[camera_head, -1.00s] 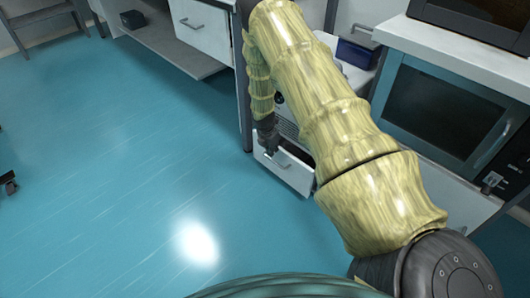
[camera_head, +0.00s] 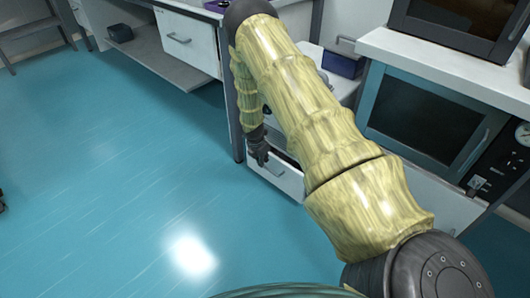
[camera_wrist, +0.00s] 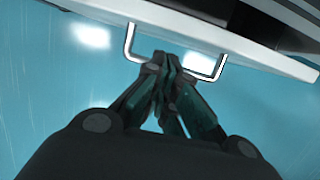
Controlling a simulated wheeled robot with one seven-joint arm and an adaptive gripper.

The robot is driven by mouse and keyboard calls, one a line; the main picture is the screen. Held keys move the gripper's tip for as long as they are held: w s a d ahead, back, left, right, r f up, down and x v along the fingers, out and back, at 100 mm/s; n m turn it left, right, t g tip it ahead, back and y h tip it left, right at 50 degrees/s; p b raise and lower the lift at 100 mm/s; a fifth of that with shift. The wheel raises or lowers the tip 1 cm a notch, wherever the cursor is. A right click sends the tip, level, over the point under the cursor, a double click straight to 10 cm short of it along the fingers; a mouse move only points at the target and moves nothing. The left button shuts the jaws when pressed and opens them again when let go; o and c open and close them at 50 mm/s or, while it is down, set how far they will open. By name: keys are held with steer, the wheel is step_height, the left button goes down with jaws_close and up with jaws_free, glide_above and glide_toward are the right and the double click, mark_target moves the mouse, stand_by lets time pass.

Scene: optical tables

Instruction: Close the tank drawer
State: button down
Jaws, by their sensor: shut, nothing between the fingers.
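The tank drawer (camera_head: 290,182) has a white front with a metal bar handle. It sits low under the bench, behind and beside my arm, and seems to stand partly open, with a dark strip behind its front. In the wrist view its white front (camera_wrist: 262,52) crosses the top, and the U-shaped handle (camera_wrist: 131,42) stands out from it. My gripper (camera_head: 261,158) is shut and empty, pointing down at the drawer front. In the wrist view its fingertips (camera_wrist: 165,58) are together, between the handle's two legs. I cannot tell whether they touch the handle.
A closed bench drawer (camera_head: 188,39) is at upper left, above a grey shelf (camera_head: 160,62). A dark blue box (camera_head: 343,62) lies behind my arm. A cabinet with a dark glass door (camera_head: 425,115) stands at right. The blue floor (camera_head: 110,170) at left is clear.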

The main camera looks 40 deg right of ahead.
steer(key=a+p+v, duration=0.1)
steer(key=p+v, duration=0.2)
steer(key=v, duration=0.7)
steer(key=shift+s+a+f, duration=0.2)
steer(key=shift+a, duration=0.2)
steer(key=c, duration=2)
jaws_free()
steer(key=shift+r, duration=0.2)
steer(key=shift+c, duration=0.2)
steer(key=o, duration=0.3)
steer(key=shift+o, duration=1.1)
steer(key=shift+f+m+b, duration=0.15)
steer(key=shift+m+b, duration=0.2)
steer(key=shift+m, duration=0.15)
steer(key=d+f+m+b, duration=0.1)
steer(key=f+m+b, duration=0.3)
steer(key=m+b, duration=0.1)
steer(key=d+f+m+b, duration=0.2)
steer(key=f+m+b, duration=0.2)
steer(key=m+b, duration=0.2)
steer(key=d+f+m+b, duration=0.2)
steer(key=f+m+b, duration=0.2)
steer(key=m+b, duration=0.1)
steer(key=shift+f+m+y+b, duration=0.25)
steer(key=shift+m+y+b, duration=0.1)
steer(key=shift+m, duration=0.15)
